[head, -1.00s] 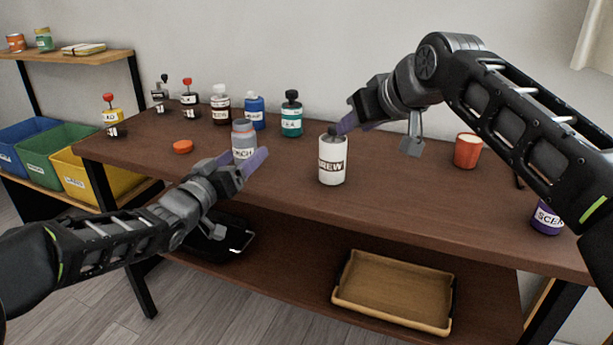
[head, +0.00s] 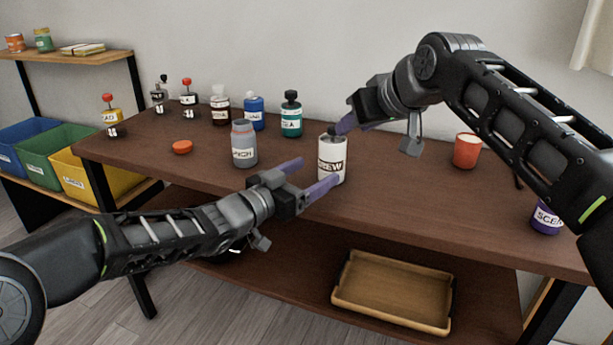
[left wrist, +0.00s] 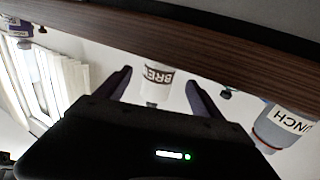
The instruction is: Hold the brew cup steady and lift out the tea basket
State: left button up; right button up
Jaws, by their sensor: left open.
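The white brew cup (head: 332,165), with a dark band reading BREW, stands upright on the brown table. The dark top of the tea basket (head: 332,131) shows at its mouth; the rest is hidden inside. My left gripper (head: 318,171) is open at the cup's near left side, one finger overlapping its lower part in the head view. In the left wrist view, which is upside down, the cup (left wrist: 157,83) appears between the open fingers. My right gripper (head: 347,126) is beside the cup's top right, close to the basket's dark top; contact and jaw opening are unclear.
A grey LUNCH jar (head: 244,150) stands left of the cup, its orange lid (head: 182,147) on the table. Several bottles line the back. An orange-red cup (head: 467,150) and a purple jar (head: 546,218) stand right. A wooden tray (head: 392,292) lies below.

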aim_at(323, 167)
pick_arm(q)
jog(key=x, duration=0.6)
jog(key=shift+w+d, duration=0.2)
jog(key=shift+w, duration=0.05)
jog(key=shift+c, duration=0.3)
jog(key=c, duration=1.5)
dwell(0.5)
